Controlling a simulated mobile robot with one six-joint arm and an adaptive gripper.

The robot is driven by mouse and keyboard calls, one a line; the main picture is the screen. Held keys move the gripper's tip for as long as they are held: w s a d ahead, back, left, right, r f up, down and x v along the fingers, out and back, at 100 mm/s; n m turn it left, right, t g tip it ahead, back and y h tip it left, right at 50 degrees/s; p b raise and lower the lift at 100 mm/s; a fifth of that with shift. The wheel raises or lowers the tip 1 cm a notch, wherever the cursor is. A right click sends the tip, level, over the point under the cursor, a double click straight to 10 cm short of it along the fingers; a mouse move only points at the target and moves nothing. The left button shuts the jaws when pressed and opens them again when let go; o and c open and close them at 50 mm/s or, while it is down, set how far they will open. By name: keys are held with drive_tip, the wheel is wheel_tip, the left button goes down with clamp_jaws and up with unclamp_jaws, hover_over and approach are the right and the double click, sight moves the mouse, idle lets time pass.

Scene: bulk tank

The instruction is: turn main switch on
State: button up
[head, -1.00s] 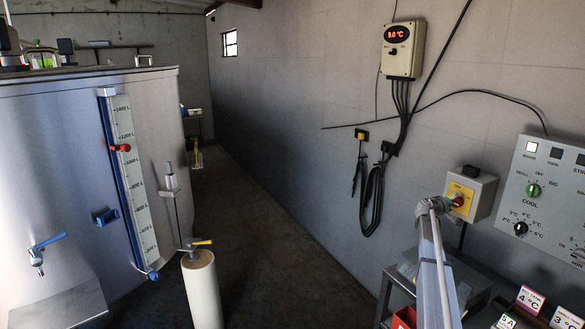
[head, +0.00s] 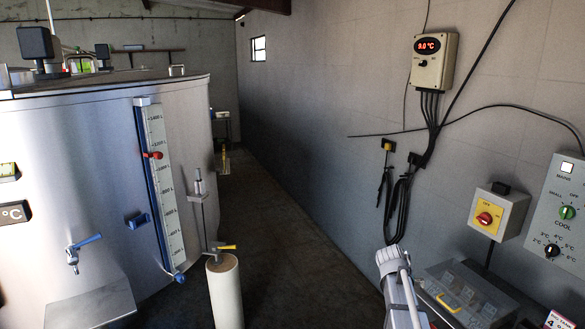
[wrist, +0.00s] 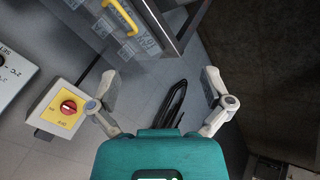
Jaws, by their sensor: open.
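The main switch is a grey box with a yellow plate and a red rotary knob (head: 484,218), mounted on the right wall. It also shows at the left of the wrist view, where its red knob (wrist: 68,107) sits beside my left finger, apart from it as far as I can tell. The knob's exact setting is too small to read surely. My gripper (wrist: 162,90) is open and empty, its two fingers spread. In the head view my arm rises at the bottom, left of and below the switch; the fingers do not show clearly there.
A control panel (head: 562,215) with a lit MAINS lamp and green and black knobs is right of the switch. A clear-lidded case (head: 468,294) with a yellow handle lies below. A temperature display (head: 433,60) and hanging cables are on the wall. The steel tank (head: 90,190) fills the left.

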drive_tip(key=s+a+f+n+g+y+p, duration=0.1)
drive_tip(key=s+a+y, duration=0.5)
drive_tip(key=s+a, duration=1.4)
drive_tip(key=shift+s+a+g+p, duration=0.15)
drive_tip(key=shift+a+g+p, duration=0.2)
drive_tip(key=shift+g, duration=0.55)
drive_tip(key=shift+d, duration=0.1)
